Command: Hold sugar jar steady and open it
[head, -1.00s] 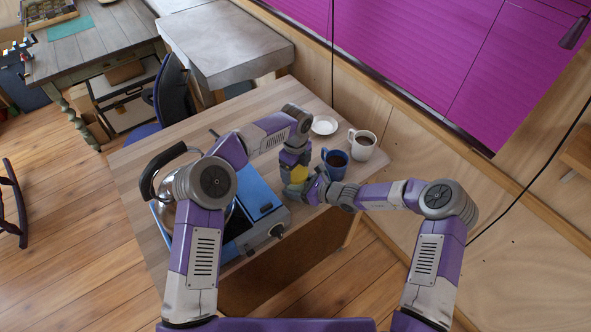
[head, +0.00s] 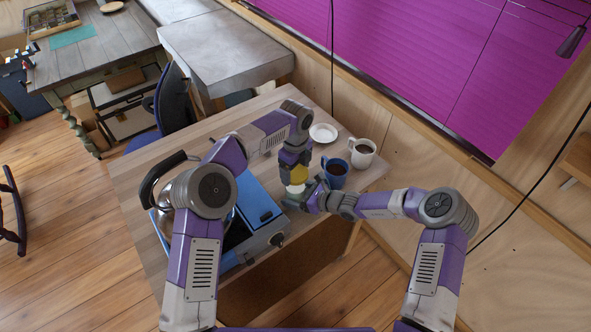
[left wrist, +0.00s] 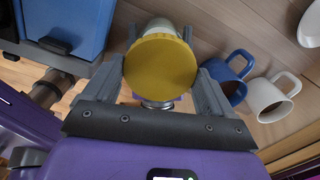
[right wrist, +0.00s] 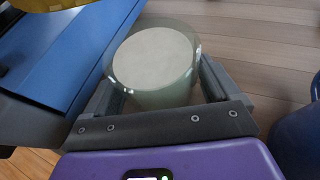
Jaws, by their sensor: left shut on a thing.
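The sugar jar (head: 295,188) is a clear glass jar with pale contents, standing by the stove. It is uncovered; the right wrist view looks down into its round open top (right wrist: 153,58). Its yellow lid (head: 299,174) is held above it by my left gripper (head: 297,168). In the left wrist view the lid (left wrist: 160,68) sits between both fingers, with part of the jar (left wrist: 160,27) showing past it. My right gripper (head: 303,197) is low at the jar, its fingers on both sides of the glass and closed against it.
A blue camp stove (head: 262,213) with a metal kettle (head: 163,193) is left of the jar. A blue mug (head: 336,172) with dark drink stands close to the right gripper. A white mug (head: 362,152) and a white saucer (head: 323,133) stand behind. The table's front edge is near.

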